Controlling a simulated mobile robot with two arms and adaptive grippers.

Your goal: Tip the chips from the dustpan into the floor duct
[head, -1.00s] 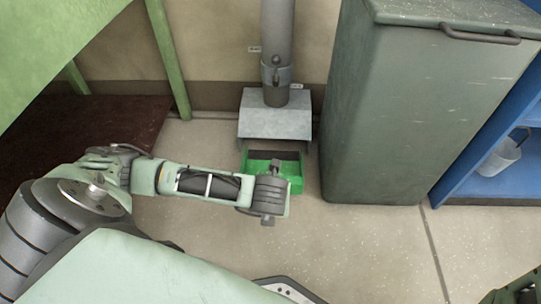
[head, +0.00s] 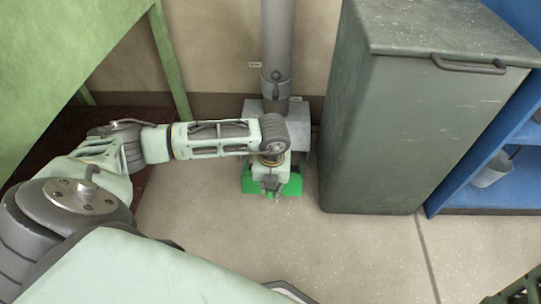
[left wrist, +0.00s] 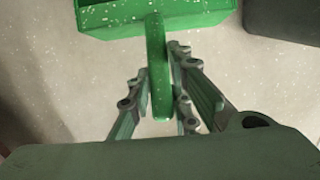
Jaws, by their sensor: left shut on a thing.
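The green dustpan (head: 292,185) is at the mouth of the floor duct, a grey metal hood (head: 303,137) at the foot of a pipe. My left gripper (head: 273,188) is over the dustpan and hides much of it. In the left wrist view, the gripper (left wrist: 157,80) is shut on the handle, with fingers on both sides, and the dustpan (left wrist: 195,18) is beyond at the top edge. Pale specks show on the green, but I cannot tell whether they are chips. The pan's inside is hidden in the head view.
The grey pipe (head: 277,45) rises from the hood along the wall. A tall dark green cabinet (head: 395,130) stands close on the right. The floor (head: 340,250) in front is clear.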

